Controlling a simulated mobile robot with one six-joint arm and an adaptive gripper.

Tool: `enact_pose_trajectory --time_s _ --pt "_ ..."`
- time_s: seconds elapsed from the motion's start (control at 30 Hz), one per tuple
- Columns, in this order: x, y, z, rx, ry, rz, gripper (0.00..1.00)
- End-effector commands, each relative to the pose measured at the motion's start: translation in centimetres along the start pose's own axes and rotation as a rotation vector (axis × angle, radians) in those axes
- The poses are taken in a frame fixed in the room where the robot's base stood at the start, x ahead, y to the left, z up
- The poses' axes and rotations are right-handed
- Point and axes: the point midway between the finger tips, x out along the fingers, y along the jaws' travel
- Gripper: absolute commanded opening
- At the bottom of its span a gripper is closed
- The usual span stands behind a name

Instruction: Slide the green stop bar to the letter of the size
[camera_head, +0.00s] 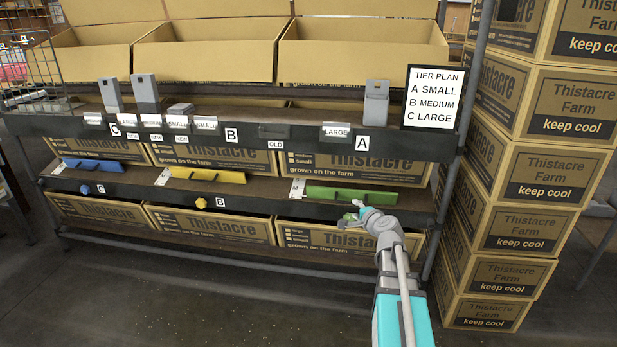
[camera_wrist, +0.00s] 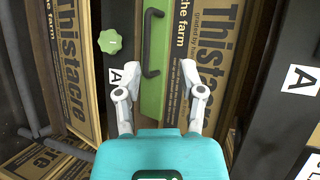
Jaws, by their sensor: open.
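The green stop bar (camera_head: 365,196) lies on the lower shelf at the right, above the front edge. In the wrist view the green bar (camera_wrist: 154,100) runs up the picture, with a dark handle (camera_wrist: 148,45) on it. My gripper (camera_head: 364,208) is in front of the bar; in the wrist view my gripper (camera_wrist: 159,72) is open, its fingers spread either side of the bar, empty. A green knob (camera_wrist: 110,41) sits left of the bar, above an A label (camera_wrist: 115,78). A small white letter card (camera_head: 297,188) stands at the bar's left end; its letters are too small to read.
The tier plan sign (camera_head: 434,97) reads A small, B medium, C large. A yellow bar (camera_head: 207,175) and blue bar (camera_head: 92,165) lie further left. Stacked cartons (camera_head: 535,190) stand right of the rack post (camera_head: 470,100). The floor in front (camera_head: 200,300) is clear.

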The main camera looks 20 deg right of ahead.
Motion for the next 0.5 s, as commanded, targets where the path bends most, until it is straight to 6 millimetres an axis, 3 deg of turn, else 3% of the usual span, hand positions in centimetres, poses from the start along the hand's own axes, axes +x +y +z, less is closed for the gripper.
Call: enact_pose_trajectory --time_s 0.5 --pt "-0.2 -3.4 4.1 -0.128 -0.103 0.081 0.51"
